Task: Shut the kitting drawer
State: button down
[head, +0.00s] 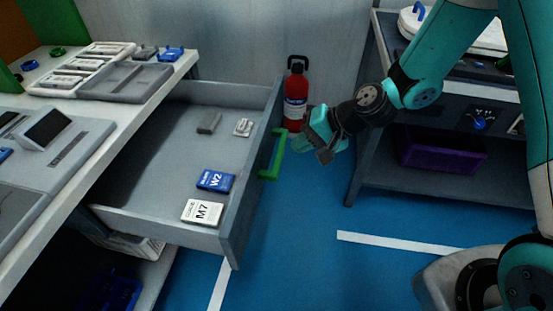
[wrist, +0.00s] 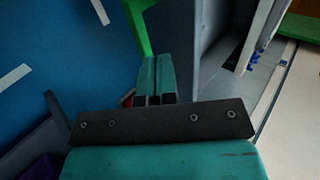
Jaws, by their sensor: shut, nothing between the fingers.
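The grey kitting drawer (head: 185,165) stands pulled out from under the workbench on the left. Its front panel carries a green handle (head: 275,155) on the outer face. Inside lie a blue W2 box (head: 215,180), a white M7 box (head: 202,212) and two small grey pieces near the back. My gripper (head: 299,143) is shut and empty, just to the right of the handle. In the wrist view, the closed fingers (wrist: 155,75) are close to the green handle (wrist: 140,25); I cannot tell whether they touch it.
The workbench top (head: 125,118) holds grey trays and a screen. A red fire extinguisher (head: 296,95) stands behind the drawer front. A dark shelf rack with a purple bin (head: 440,150) stands on the right. Blue floor (head: 310,260) is clear in front.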

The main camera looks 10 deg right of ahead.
aim_at(261, 163)
jog(key=x, duration=0.9)
jog(key=shift+d, duration=0.1)
jog(key=shift+w+a+f, duration=0.1)
jog(key=shift+a+f, duration=0.25)
